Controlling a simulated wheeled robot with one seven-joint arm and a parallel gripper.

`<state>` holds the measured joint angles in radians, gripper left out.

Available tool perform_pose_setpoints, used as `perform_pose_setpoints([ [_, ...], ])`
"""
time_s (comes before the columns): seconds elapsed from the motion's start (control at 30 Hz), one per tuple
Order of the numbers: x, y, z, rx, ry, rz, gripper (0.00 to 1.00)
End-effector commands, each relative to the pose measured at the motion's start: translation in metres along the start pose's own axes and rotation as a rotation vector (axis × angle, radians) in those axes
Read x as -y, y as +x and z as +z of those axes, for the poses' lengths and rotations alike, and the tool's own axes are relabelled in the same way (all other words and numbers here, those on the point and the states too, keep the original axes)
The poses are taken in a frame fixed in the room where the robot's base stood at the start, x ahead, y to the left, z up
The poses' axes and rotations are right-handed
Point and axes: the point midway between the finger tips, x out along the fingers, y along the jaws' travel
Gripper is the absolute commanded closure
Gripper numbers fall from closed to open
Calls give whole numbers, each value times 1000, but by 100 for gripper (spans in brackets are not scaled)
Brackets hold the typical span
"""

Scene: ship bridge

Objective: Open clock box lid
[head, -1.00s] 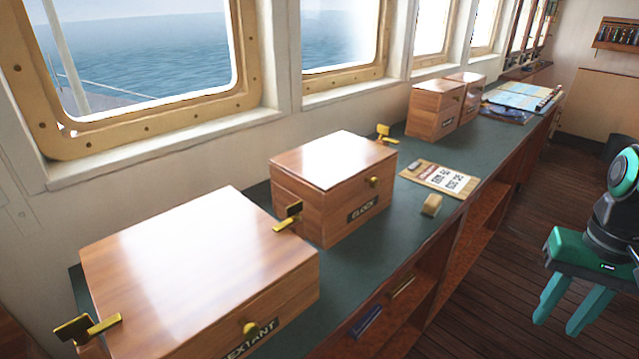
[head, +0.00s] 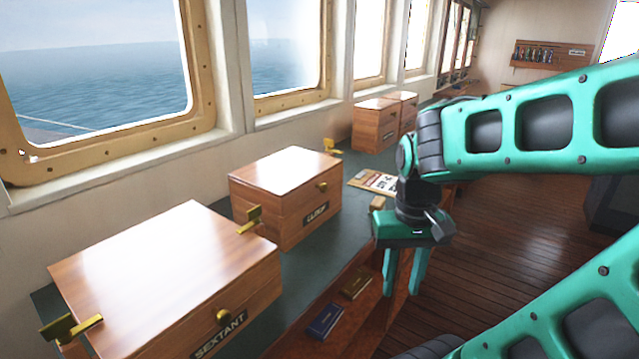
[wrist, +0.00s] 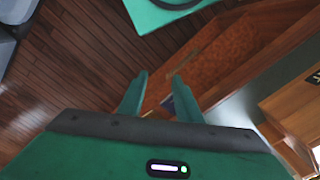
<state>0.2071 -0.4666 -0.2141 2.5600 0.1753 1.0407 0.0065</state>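The clock box (head: 268,206) is a wooden box with a shut lid, a brass knob (head: 322,187) and a dark label on its front. It stands on the green counter behind the sextant box. A brass bracket (head: 251,219) sticks out at its near left side. My gripper (head: 403,291) points down in front of the counter, to the right of the clock box and apart from it. Its two teal fingers are spread with nothing between them. In the wrist view the fingers (wrist: 160,95) are apart too, and part of a wooden box (wrist: 292,105) shows at the right edge.
The sextant box (head: 160,270) stands nearest, its lid shut, with a brass knob and bracket. More wooden boxes (head: 376,126) stand farther along the counter. A clipboard (head: 373,182) and a small wooden block (head: 378,202) lie beyond the clock box. Books lie on a shelf below. The wooden floor is open.

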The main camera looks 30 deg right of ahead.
Motion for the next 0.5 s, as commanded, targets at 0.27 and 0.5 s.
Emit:
perform_pose_setpoints([
  [0.27, 8, -24, -16, -43, -83, -51, 62],
  [0.5, 57, -107, -126, -198, -458, -171, 62],
])
